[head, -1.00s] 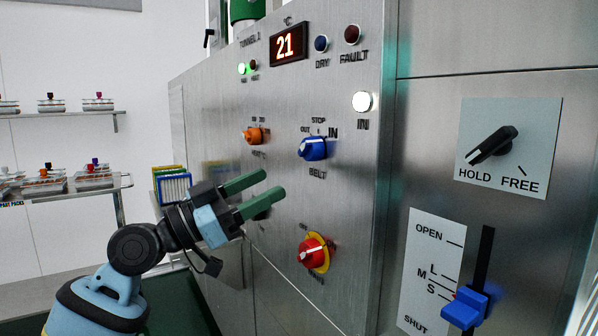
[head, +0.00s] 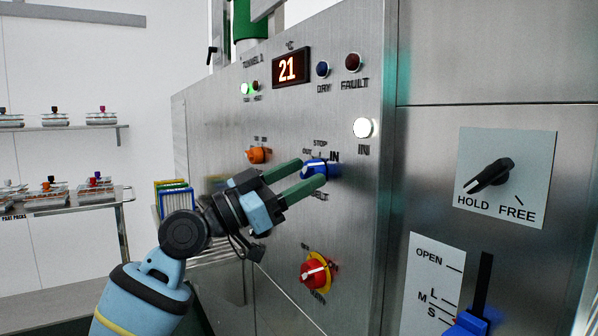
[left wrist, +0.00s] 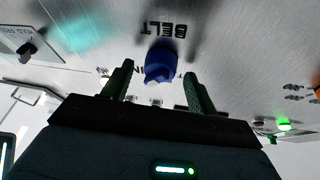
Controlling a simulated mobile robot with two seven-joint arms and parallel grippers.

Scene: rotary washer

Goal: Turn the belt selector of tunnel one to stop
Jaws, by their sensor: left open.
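The blue belt selector (head: 317,168) is on the steel panel, with OUT at its left, STOP above and IN at its right. A white mark shows on its left part, but I cannot tell which label it points to. My left gripper (head: 311,172) is open at the selector, its green fingers partly covering the knob and the BELT label. In the left wrist view, the blue knob (left wrist: 160,66) sits between the two fingers (left wrist: 158,72), with gaps visible on both sides. My right gripper is not in view.
An orange knob (head: 258,155) is left of the selector, and a red knob on a yellow disc (head: 315,271) is below. A black HOLD/FREE handle (head: 490,176) and a blue slider (head: 466,325) are at the right. Shelves with trays (head: 68,196) stand at the left.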

